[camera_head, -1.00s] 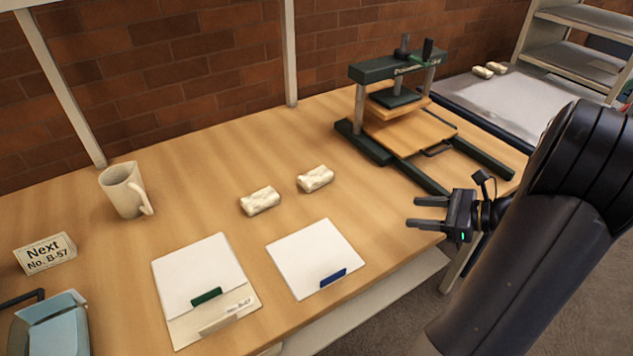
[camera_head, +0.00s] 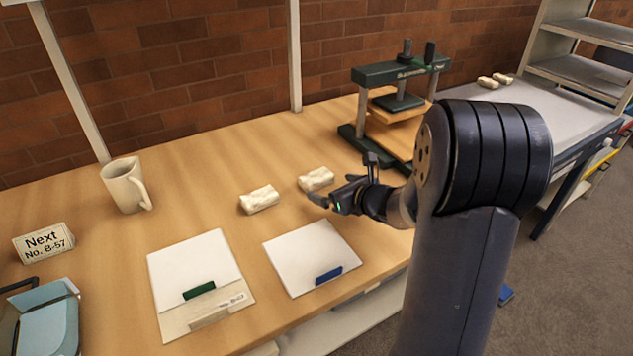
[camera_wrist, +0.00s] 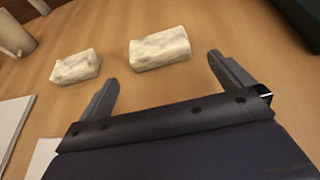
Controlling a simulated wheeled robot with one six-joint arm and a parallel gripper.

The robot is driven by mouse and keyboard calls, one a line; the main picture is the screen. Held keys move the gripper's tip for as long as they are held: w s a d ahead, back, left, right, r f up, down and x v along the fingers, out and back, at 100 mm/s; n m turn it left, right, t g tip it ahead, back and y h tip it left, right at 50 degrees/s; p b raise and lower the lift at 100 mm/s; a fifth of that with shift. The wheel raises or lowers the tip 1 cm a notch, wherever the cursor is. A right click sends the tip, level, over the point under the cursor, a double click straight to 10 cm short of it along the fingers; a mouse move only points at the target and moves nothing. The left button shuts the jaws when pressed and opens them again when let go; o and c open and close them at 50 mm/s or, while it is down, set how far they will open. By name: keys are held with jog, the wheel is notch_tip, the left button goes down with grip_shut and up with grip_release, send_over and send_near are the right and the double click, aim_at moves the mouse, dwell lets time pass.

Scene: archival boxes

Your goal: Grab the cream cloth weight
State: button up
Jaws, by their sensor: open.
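Two cream cloth weights lie on the wooden table. The left one (camera_head: 259,199) and the right one (camera_head: 316,179) are small, mottled blocks a short gap apart. In the wrist view the left weight (camera_wrist: 76,66) sits beyond and left of my left finger, and the right weight (camera_wrist: 160,49) lies ahead of the space between my fingers. My gripper (camera_head: 322,198) is over the table close to the right weight, on its near side. In the wrist view my gripper (camera_wrist: 165,82) is open with nothing between its fingers.
A green press (camera_head: 400,105) stands behind my arm. A white mug (camera_head: 125,186) is at the left. Two boards with white sheets, one with a green clip (camera_head: 199,290) and one with a blue clip (camera_head: 328,276), lie in front. Two more cream weights (camera_head: 495,80) rest on the far grey surface.

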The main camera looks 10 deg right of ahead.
aim_at(322, 181)
jog(key=shift+r+x, duration=0.15)
jog(key=shift+x, duration=1.4)
jog(key=shift+r+x, duration=0.15)
jog(key=shift+x, duration=1.45)
jog(key=shift+c, duration=0.3)
jog(key=shift+r, duration=0.1)
jog(key=c, duration=1.1)
